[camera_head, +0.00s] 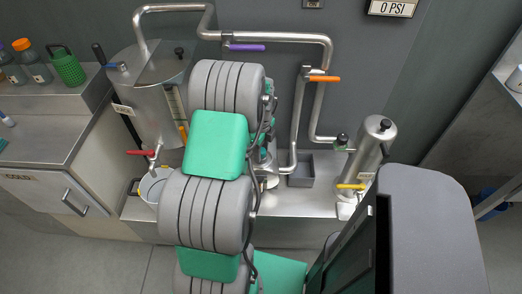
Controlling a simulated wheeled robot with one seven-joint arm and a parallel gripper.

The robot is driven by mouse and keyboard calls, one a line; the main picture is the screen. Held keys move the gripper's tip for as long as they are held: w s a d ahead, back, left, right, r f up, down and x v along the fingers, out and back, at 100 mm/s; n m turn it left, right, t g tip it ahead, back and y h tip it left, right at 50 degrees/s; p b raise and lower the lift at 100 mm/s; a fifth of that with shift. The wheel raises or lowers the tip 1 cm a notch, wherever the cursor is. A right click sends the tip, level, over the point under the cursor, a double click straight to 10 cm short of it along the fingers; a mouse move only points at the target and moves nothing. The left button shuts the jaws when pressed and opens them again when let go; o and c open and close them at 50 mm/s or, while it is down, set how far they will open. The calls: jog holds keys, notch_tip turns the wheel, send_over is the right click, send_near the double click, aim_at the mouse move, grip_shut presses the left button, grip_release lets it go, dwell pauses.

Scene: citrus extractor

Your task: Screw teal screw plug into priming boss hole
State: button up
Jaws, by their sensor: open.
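My arm of grey links and green covers fills the middle of the head view and hides much of the bench behind it. My gripper cannot be made out; it is hidden behind the arm. I cannot pick out the teal screw plug or the priming boss hole. Small metal and teal parts show just right of the arm, too small and covered to name. A steel cylinder (373,152) with a black knob on top stands at the right of the bench, with a yellow handle (350,186) at its foot.
A steel tank (152,90) with a red tap handle (140,153) stands at left above a pale bucket (150,188). Pipes carry purple (247,47) and orange (323,78) handles. A small grey open box (301,171) sits mid-bench.

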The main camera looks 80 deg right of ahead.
jog(key=shift+n, duration=2.6)
jog(key=c, duration=0.7)
jog(key=shift+m, duration=0.9)
jog(key=shift+m, duration=1.7)
jog(key=shift+m, duration=1.8)
